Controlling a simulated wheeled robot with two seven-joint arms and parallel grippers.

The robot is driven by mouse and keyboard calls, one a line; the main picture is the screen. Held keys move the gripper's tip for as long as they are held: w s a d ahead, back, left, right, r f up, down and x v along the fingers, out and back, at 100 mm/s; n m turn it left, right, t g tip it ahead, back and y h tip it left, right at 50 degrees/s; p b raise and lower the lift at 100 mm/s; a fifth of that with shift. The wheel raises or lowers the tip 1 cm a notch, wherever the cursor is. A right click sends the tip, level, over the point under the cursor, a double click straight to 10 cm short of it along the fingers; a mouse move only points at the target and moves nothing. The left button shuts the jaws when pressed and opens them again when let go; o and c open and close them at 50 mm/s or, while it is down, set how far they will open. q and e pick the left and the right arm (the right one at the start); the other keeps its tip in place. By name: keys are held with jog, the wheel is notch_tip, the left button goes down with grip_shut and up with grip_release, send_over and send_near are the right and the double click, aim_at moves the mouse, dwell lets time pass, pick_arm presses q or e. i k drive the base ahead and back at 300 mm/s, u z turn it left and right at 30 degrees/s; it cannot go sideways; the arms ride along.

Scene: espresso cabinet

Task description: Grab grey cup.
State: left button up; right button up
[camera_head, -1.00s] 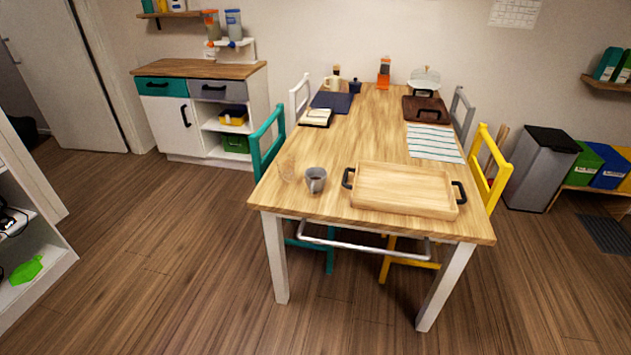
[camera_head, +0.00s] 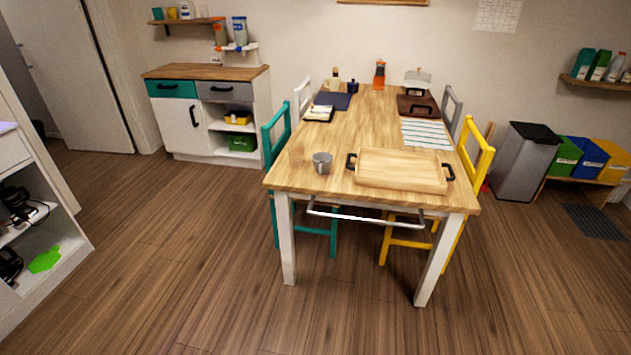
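A grey cup (camera_head: 322,163) stands upright near the front left part of the wooden table (camera_head: 375,128). It is left of a wooden tray with black handles (camera_head: 400,171) and apart from it. Neither of my grippers shows in the head view.
A teal chair (camera_head: 274,135) stands at the table's left side and a yellow chair (camera_head: 474,165) at its right. A metal bar (camera_head: 365,216) runs below the front edge. The floor (camera_head: 200,270) before the table is clear. A white shelf (camera_head: 60,255) stands at left.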

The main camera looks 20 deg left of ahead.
aim_at(322, 166)
jog(key=k, duration=0.65)
jog(key=z, duration=0.85)
jog(key=i, duration=1.65)
jog(key=u, duration=0.25)
